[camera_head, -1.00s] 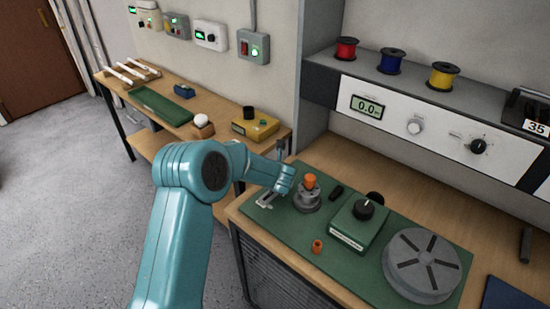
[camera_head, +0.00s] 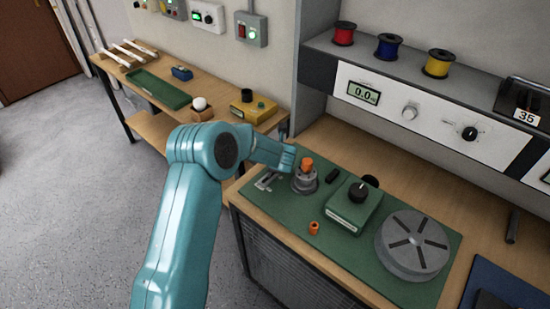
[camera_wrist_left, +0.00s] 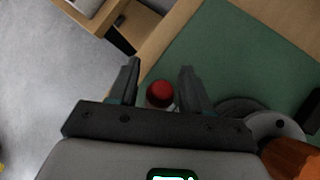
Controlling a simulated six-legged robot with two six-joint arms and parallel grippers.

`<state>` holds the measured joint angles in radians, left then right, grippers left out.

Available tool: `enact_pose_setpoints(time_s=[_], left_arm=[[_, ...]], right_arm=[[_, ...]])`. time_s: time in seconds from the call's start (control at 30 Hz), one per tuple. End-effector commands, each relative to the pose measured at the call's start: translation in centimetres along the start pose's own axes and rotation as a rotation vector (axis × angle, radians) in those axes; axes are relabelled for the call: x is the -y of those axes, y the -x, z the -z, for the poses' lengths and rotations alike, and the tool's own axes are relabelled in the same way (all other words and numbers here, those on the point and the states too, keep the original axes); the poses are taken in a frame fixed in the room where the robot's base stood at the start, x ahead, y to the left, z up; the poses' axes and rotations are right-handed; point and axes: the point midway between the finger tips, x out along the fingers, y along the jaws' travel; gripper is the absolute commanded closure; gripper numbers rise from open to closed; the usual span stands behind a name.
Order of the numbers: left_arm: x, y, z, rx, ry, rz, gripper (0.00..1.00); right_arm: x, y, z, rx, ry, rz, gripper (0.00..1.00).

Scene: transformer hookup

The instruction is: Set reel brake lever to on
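A round red knob (camera_wrist_left: 160,94) shows in the left wrist view between the two dark fingers of my left gripper (camera_wrist_left: 160,88). The fingers are apart, with a narrow gap on each side of the knob. I cannot tell the lever's position, as its shaft is hidden below the knob. In the head view my left arm reaches over the green mat (camera_head: 330,252), and its wrist hides the fingertips and the knob. A slotted metal plate (camera_head: 266,182) lies under the wrist. My right gripper is not in view.
A grey flanged post with an orange cap (camera_head: 306,164) stands just right of my left wrist. A green box with a black knob (camera_head: 354,208), a small orange piece (camera_head: 314,228) and a grey slotted disc (camera_head: 413,243) are further right. A side bench (camera_head: 215,110) stands behind.

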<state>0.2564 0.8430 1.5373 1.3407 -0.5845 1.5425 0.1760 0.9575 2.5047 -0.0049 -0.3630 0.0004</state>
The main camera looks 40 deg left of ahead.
Motion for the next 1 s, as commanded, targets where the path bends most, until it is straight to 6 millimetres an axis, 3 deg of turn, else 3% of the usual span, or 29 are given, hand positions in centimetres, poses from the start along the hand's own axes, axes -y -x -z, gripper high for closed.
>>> enact_pose_setpoints(time_s=[0.27, 0.37, 0.73, 1.0], left_arm=[[0.1, 0.8, -0.1, 0.002, 0.000, 0.001, 0.52], [0.1, 2.5, -0.1, 0.004, 0.000, 0.001, 0.52], [0.1, 12.2, -0.1, 0.004, 0.000, 0.002, 0.52], [0.1, 15.9, 0.0, 0.001, -0.001, 0.001, 0.52]], right_arm=[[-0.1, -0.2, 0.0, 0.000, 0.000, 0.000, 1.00], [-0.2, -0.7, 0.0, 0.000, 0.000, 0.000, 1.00], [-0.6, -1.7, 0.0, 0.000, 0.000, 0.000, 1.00], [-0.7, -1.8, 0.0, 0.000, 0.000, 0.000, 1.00]])
